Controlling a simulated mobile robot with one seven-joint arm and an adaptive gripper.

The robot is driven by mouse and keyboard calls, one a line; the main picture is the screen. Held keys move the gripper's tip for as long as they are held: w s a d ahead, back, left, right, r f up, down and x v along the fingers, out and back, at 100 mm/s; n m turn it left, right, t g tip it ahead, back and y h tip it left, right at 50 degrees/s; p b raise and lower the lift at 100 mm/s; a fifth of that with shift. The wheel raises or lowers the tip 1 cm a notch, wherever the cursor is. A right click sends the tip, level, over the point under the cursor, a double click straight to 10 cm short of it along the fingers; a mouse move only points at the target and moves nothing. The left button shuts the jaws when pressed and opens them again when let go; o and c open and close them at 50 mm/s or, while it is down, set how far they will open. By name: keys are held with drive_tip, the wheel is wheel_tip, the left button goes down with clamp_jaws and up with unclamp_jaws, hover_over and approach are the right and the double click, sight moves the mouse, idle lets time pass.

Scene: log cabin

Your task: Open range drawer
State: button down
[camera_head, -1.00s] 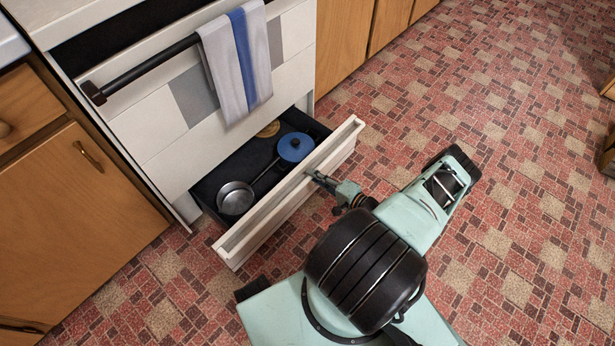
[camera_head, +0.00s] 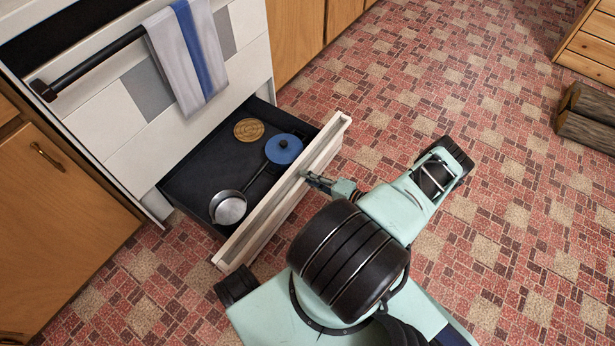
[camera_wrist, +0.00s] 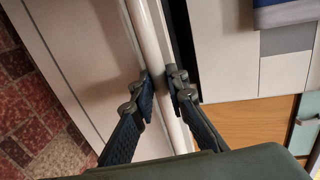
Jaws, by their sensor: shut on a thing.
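The range drawer (camera_head: 228,258) is pulled well out at the bottom of the white range (camera_head: 140,110). My gripper (camera_head: 309,178) is at the middle of the drawer front. In the wrist view my gripper (camera_wrist: 162,88) has one finger on each side of the white drawer handle bar (camera_wrist: 152,45), shut on it. In the head view the grip itself is small and partly hidden by the drawer's edge.
A striped towel (camera_head: 187,55) hangs on the black oven handle (camera_head: 90,72). Wooden cabinets (camera_head: 60,185) flank the range. Logs (camera_head: 588,118) and a wooden crate (camera_head: 592,45) are at the far right. The red tiled floor (camera_head: 480,200) between is clear.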

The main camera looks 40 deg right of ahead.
drive_tip(key=shift+a, duration=0.15)
drive_tip(key=c, duration=2.2)
unclamp_jaws()
drive_tip(key=shift+r, duration=0.1)
drive_tip(key=shift+r, duration=0.25)
drive_tip(key=o, duration=1.3)
wheel_tip(320, 180, up, 8)
drive_tip(key=shift+w, duration=0.1)
drive_tip(key=shift+r, duration=0.45)
drive_tip(key=c, duration=0.8)
drive_tip(key=shift+r, duration=0.2)
drive_tip(key=c, duration=0.5)
drive_tip(key=shift+r, duration=0.1)
